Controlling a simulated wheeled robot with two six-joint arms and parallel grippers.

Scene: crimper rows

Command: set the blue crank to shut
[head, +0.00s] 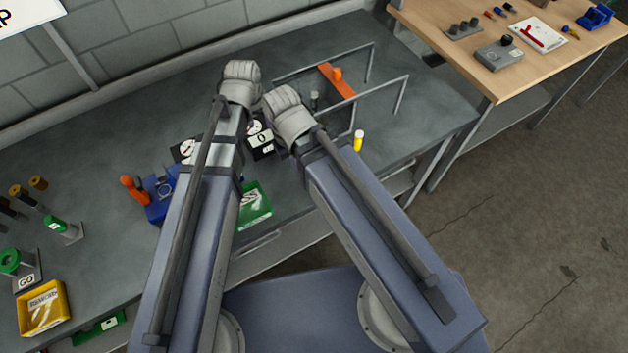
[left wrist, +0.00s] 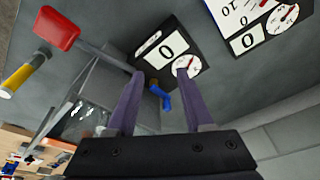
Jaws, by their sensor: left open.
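The blue crank (left wrist: 161,98) shows in the left wrist view, a short blue handle with a brownish end, beside the black box (left wrist: 166,50) with a "0" plate and a white dial. My left gripper (left wrist: 163,75) is open, its two purple fingers either side of the crank in the picture. I see nothing held, and cannot tell how far the crank is from the fingertips. In the head view the box (head: 262,142) shows partly between my arms; the crank is hidden there, and I cannot make out my left fingers. My right gripper is not in view.
A second dial box (head: 184,150) stands left. A red-ended lever (left wrist: 57,28) and a yellow cylinder (left wrist: 22,75) are near the left edge of the wrist view. An orange bar (head: 337,80) lies by a wire frame (head: 372,60). A green tray (head: 256,206) is near the front edge.

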